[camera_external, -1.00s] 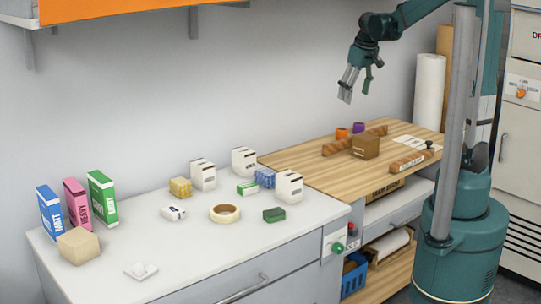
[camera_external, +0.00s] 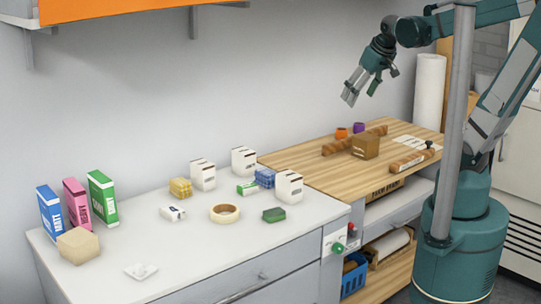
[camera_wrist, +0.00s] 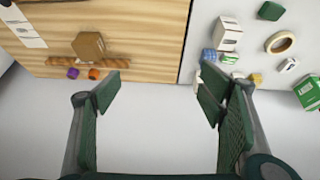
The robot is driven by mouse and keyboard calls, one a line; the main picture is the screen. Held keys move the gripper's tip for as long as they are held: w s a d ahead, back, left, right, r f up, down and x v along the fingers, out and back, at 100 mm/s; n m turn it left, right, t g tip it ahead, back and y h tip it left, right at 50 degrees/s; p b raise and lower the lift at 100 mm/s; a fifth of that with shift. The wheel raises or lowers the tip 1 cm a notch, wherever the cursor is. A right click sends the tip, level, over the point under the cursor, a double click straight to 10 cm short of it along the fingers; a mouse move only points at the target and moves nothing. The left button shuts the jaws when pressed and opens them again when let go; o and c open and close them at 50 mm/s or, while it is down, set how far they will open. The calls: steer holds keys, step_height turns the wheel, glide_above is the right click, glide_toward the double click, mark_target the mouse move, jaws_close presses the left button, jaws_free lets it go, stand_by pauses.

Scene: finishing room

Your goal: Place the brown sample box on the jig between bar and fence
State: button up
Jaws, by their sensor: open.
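The brown sample box (camera_external: 366,147) stands on the wooden bench top, between a brown bar (camera_external: 338,147) behind it and a labelled wooden fence (camera_external: 408,162) in front. In the wrist view the box (camera_wrist: 88,45) is close beside the bar (camera_wrist: 118,63); I cannot tell whether they touch. The fence is not clear in that view. My gripper (camera_external: 351,98) is open and empty, high above the back of the bench and apart from the box. Its spread fingers show in the wrist view (camera_wrist: 157,93).
Orange (camera_external: 341,133) and purple (camera_external: 359,127) pieces sit behind the bar. A white sheet (camera_external: 416,143) lies right of the box. The white counter (camera_external: 150,225) at left holds cartons, a tape roll (camera_external: 225,213) and a beige block (camera_external: 78,246). A white roll (camera_external: 429,90) stands behind.

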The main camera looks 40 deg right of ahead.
steer(key=s+a+f+t, duration=0.1)
steer(key=s+a, duration=0.4)
steer(key=s, duration=0.2)
steer(key=shift+s+f+t+y, duration=0.15)
steer(key=shift+f+t+y, duration=0.05)
steer(key=shift+t+y, duration=0.1)
